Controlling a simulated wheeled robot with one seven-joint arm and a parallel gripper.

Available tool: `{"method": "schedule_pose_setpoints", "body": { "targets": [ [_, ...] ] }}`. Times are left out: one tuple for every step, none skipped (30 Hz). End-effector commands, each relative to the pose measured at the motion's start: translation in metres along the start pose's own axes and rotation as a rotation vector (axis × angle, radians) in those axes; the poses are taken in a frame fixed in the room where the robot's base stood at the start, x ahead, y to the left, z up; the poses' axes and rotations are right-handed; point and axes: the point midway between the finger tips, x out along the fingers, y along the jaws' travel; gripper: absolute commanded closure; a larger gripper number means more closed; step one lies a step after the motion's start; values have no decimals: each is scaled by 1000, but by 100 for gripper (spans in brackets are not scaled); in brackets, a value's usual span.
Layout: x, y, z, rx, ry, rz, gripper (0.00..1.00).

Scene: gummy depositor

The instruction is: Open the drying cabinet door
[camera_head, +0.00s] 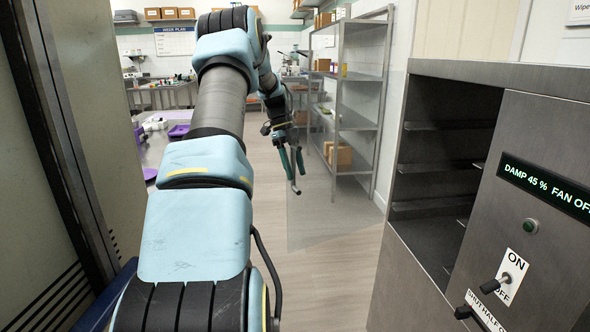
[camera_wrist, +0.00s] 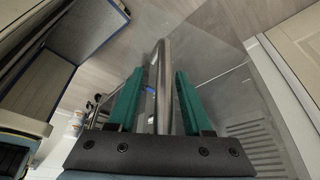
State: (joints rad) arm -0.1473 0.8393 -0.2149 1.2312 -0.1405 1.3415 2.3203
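The drying cabinet (camera_head: 545,150) stands at the right in the head view, its shelved opening showing on its left. A clear door pane (camera_head: 330,215) stands out from the cabinet's far side, over the aisle. My gripper (camera_head: 291,162) is at the pane's near-left edge, by a metal bar handle (camera_head: 297,186). In the wrist view the handle (camera_wrist: 161,85) runs between the two green fingers of my gripper (camera_wrist: 160,95). The fingers stand apart, with a narrow gap showing on each side of the bar. The pane (camera_wrist: 215,75) also shows right of the handle.
The cabinet front has a display reading DAMP 45 % (camera_head: 545,187) and an ON/OFF switch (camera_head: 497,284). A metal shelf rack (camera_head: 350,120) stands beyond the pane. A tall panel (camera_head: 30,170) is close on the left. The aisle floor (camera_head: 320,285) is clear.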

Motion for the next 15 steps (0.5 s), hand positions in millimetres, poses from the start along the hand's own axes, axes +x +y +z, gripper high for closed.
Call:
{"method": "schedule_pose_setpoints", "body": {
  "targets": [
    [0,0,0,1,0,0,49],
    [0,0,0,1,0,0,49],
    [0,0,0,1,1,0,49],
    [0,0,-1,1,1,-1,49],
    [0,-1,-1,1,1,-1,49],
    [0,-1,-1,1,1,-1,49],
    [0,-1,-1,1,1,-1,49],
    [-2,-1,-1,2,0,-2,49],
    [-4,-1,0,2,0,-2,49],
    [-6,-1,0,2,0,-2,49],
    [-9,-1,0,2,0,-2,49],
    [-15,-2,0,2,-1,-4,49],
    [-20,-1,0,1,-1,-4,49],
    [-25,-1,0,1,-2,-4,49],
    [-33,-1,1,1,-1,-5,49]
  ]
}}
